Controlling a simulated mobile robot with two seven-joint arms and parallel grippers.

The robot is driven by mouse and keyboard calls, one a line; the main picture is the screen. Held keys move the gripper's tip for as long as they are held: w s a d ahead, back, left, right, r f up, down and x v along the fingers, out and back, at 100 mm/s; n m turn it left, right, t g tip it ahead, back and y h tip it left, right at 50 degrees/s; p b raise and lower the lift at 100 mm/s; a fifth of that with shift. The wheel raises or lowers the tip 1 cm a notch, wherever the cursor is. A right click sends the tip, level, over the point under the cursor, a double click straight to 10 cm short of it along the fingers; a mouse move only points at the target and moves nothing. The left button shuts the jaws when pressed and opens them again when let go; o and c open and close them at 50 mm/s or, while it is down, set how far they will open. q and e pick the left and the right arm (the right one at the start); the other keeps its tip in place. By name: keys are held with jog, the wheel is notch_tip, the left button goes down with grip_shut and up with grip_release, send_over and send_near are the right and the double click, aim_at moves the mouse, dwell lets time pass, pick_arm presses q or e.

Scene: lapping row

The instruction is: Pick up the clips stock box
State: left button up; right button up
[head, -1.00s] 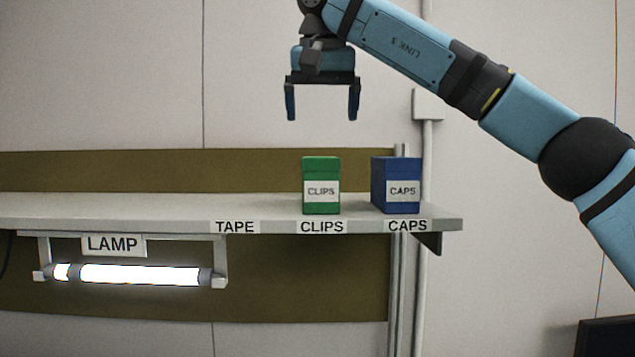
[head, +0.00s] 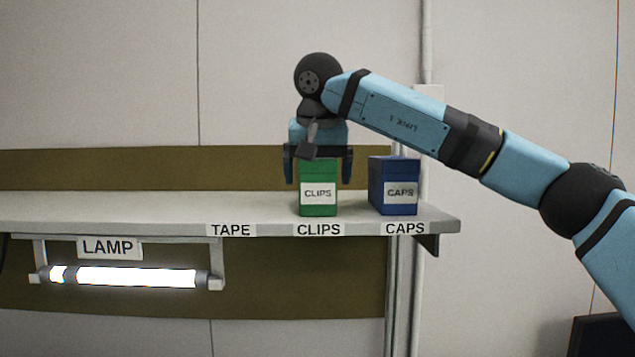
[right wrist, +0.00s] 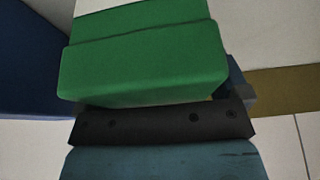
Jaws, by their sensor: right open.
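The green clips stock box (head: 318,199) stands upright on the shelf above the CLIPS label. My right gripper (head: 318,180) is lowered over it from above, with one finger at each side of the box's upper part. The jaws are open; I cannot tell whether either finger touches the box. In the right wrist view the green box (right wrist: 145,70) fills the middle, close to the gripper's dark palm bar (right wrist: 160,122). The fingertips are mostly hidden there. My left gripper is not in view.
The blue caps box (head: 393,190) stands just right of the clips box, with a narrow gap. The shelf (head: 130,208) is bare on the left, above the TAPE label (head: 231,230). A lit lamp (head: 135,277) hangs under the shelf. A post and conduit stand behind the right end.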

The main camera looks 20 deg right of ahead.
jog(key=shift+s+a+r, duration=0.15)
jog(key=shift+s, duration=0.1)
jog(key=shift+w+f, duration=0.1)
jog(key=shift+f, duration=0.1)
jog(key=shift+c, duration=1.1)
jog(key=c, duration=1.1)
jog(key=shift+o, duration=0.2)
jog(key=shift+r, duration=0.1)
